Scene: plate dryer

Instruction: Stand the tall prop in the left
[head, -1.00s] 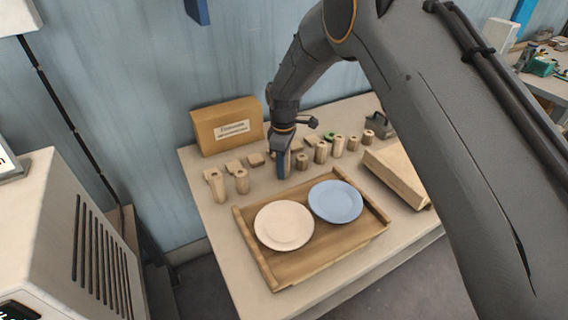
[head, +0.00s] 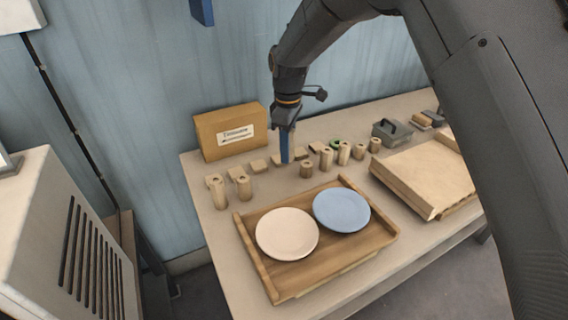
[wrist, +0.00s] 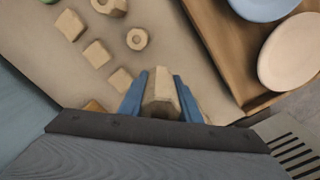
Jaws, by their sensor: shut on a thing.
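My gripper (head: 285,152) is over the back of the table, behind the tray. In the wrist view its blue fingers (wrist: 160,98) are shut on a pale wooden prop (wrist: 160,86), seen nearly end-on. In the head view the fingers mostly hide this prop, so its height cannot be told. Two wooden props (head: 218,192) and (head: 242,187) stand at the table's left end. Several others, including a short one (head: 306,169) and a taller one (head: 344,153), stand right of the gripper.
A wooden tray (head: 262,278) holds a cream plate (head: 287,234) and a blue plate (head: 341,210). A cardboard box (head: 231,131) stands at the back left. Small flat blocks (head: 259,166) lie along the back. A wooden crate (head: 420,180) is at right. A green ring (head: 335,143) lies among the props.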

